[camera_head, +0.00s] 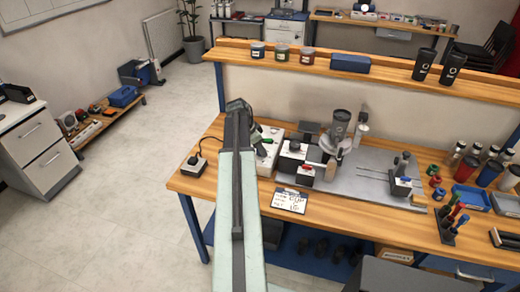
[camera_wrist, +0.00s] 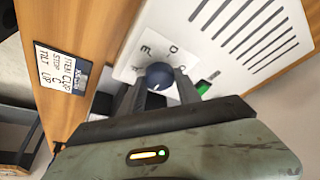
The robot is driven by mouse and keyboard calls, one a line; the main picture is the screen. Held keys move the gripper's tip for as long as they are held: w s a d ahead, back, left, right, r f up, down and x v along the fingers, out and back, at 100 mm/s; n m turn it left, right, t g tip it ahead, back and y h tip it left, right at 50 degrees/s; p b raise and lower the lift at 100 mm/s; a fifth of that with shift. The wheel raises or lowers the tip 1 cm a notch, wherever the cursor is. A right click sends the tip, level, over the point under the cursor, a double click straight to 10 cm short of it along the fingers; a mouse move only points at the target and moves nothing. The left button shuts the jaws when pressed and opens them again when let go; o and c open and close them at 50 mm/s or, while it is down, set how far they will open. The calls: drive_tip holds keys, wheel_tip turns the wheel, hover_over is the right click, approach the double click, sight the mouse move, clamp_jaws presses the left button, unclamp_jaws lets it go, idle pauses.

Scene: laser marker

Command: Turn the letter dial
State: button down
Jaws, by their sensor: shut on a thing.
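The letter dial shows in the wrist view as a dark blue round knob (camera_wrist: 159,72) on a white plate (camera_wrist: 128,72) with letters around it; E, D and C are partly readable. My gripper (camera_wrist: 158,86) has one finger on each side of the knob and is shut on it. The plate is on a white control box (camera_wrist: 222,40) with black slots and a green switch (camera_wrist: 206,85). In the head view my arm reaches to this white box (camera_head: 268,160) at the bench's left part and hides the dial.
A sign card (camera_head: 291,200) lies at the bench's front edge. A small box with a black knob (camera_head: 194,165) stands left of my arm. Right of it are small white boxes (camera_head: 293,152) and a fixture holding a dark cup (camera_head: 340,126).

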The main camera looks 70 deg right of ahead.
drive_tip(key=shift+n, duration=0.3)
drive_tip(key=n, duration=0.2)
drive_tip(key=n+t+h, duration=0.1)
drive_tip(key=n, duration=0.1)
drive_tip(key=shift+s+a+n+t, duration=0.1)
drive_tip(key=shift+s+n+t, duration=0.1)
drive_tip(key=shift+n+t, duration=0.1)
drive_tip(key=n+t, duration=0.1)
drive_tip(key=n, duration=0.2)
drive_tip(key=n+t, duration=0.1)
drive_tip(key=n, duration=0.2)
drive_tip(key=shift+s+t, duration=0.15)
drive_tip(key=shift+t, duration=0.15)
drive_tip(key=n+t, duration=0.1)
drive_tip(key=n, duration=0.2)
drive_tip(key=n+t+y, duration=0.1)
drive_tip(key=n, duration=0.2)
drive_tip(key=shift+s+d+n, duration=0.1)
drive_tip(key=shift+d+n, duration=0.1)
drive_tip(key=shift+n, duration=0.2)
drive_tip(key=n+y, duration=0.1)
drive_tip(key=n, duration=0.1)
drive_tip(key=n+y, duration=0.1)
drive_tip(key=n, duration=0.2)
drive_tip(key=shift+n+t, duration=0.3)
drive_tip(key=shift+t, duration=0.1)
drive_tip(key=shift+y, duration=0.3)
drive_tip(key=c, duration=0.9)
unclamp_jaws()
drive_tip(key=shift+o, duration=0.2)
